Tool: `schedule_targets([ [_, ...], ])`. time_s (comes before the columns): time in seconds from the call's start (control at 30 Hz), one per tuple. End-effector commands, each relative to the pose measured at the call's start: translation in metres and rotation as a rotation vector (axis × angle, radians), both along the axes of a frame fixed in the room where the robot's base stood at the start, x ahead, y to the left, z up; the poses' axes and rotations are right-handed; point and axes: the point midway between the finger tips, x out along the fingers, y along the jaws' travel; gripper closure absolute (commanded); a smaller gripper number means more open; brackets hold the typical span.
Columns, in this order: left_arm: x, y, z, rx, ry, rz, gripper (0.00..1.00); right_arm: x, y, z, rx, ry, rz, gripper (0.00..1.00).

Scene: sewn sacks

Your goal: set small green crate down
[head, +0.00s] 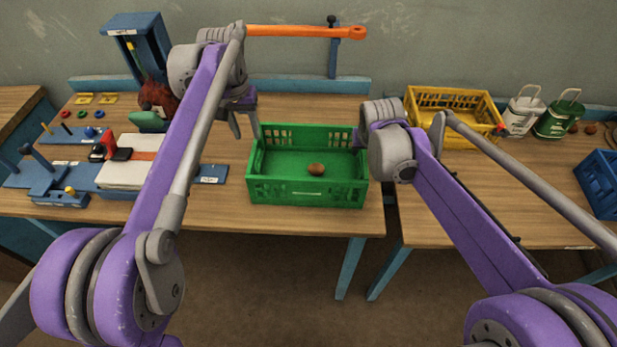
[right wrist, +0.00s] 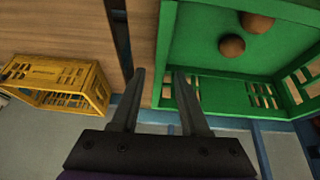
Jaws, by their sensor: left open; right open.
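The small green crate (head: 310,192) stands upright on the left wooden table, near its front right corner. A round brown thing (head: 316,169) lies inside it. The right wrist view shows the crate (right wrist: 225,92) with two such brown things in it. My left gripper (head: 245,124) is open at the crate's left end; whether it touches the wall is unclear. My right gripper (right wrist: 160,74) is open at the crate's right end, with its fingertips either side of the end wall. In the head view its fingers are mostly hidden by my wrist.
A yellow crate (head: 455,98) stands on the right table, with a white can (head: 522,112) and a green can (head: 560,117) beside it. A blue crate (head: 598,180) is at the far right. Blue fixtures and a white pad (head: 125,175) lie left. A gap separates the tables.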

Motion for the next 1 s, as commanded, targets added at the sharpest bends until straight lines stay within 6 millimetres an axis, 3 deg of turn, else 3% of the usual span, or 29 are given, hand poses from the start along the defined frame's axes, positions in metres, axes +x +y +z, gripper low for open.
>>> schedule_targets([
  [0.2, 0.000, 0.000, 0.000, 0.000, 0.000, 0.000, 0.55, -0.022, 0.003, 0.043, 0.000, 0.000, 0.000, 0.55],
  [0.4, 0.000, 0.000, 0.000, 0.000, 0.000, 0.000, 0.55, -0.034, 0.004, 0.067, 0.001, 0.000, 0.000, 0.55],
  [1.0, 0.000, 0.000, 0.000, 0.000, 0.000, 0.000, 0.55, -0.037, 0.005, 0.074, 0.000, 0.000, 0.000, 0.55],
])
